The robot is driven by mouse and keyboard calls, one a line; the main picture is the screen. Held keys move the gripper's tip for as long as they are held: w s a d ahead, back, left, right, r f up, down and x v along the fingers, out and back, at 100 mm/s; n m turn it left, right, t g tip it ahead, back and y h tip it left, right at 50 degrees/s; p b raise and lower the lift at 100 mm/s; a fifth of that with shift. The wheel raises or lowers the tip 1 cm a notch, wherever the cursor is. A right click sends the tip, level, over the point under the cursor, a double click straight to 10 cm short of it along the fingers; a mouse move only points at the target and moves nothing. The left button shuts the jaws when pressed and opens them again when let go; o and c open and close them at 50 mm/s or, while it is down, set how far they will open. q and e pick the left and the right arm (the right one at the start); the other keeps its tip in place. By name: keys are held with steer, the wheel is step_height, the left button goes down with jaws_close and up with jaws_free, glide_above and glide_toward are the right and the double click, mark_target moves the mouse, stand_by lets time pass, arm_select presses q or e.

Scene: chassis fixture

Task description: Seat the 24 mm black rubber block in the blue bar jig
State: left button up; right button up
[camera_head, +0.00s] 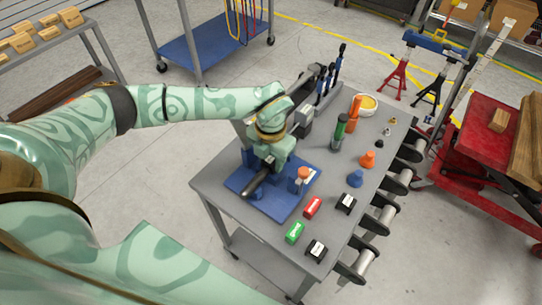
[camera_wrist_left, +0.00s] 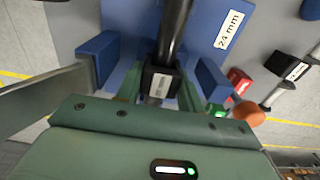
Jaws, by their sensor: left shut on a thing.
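The blue bar jig (camera_head: 282,207) is a blue plate with upright posts, lying on the grey cart. A dark round bar (camera_head: 257,181) lies across it and also shows in the wrist view (camera_wrist_left: 175,30). My left gripper (camera_head: 268,165) is over the jig. In the left wrist view its fingers (camera_wrist_left: 158,92) are shut on a black rubber block (camera_wrist_left: 157,83) with a pale label. The block is at the near end of the bar, between two blue posts; I cannot tell whether it touches the jig's floor. A "24 mm" label (camera_wrist_left: 230,30) is on the jig plate. My right gripper is not in view.
A red block (camera_head: 312,207), a green block (camera_head: 294,232) and two black blocks (camera_head: 346,203) (camera_head: 316,249) lie right of the jig.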

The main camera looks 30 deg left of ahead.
arm_select(q)
steer(key=shift+f, duration=0.1)
stand_by(0.3)
steer(key=o, duration=1.2)
steer(key=shift+o, duration=0.2)
step_height(320, 180, up, 7)
steer(key=p, duration=0.6)
steer(key=shift+s, duration=0.1)
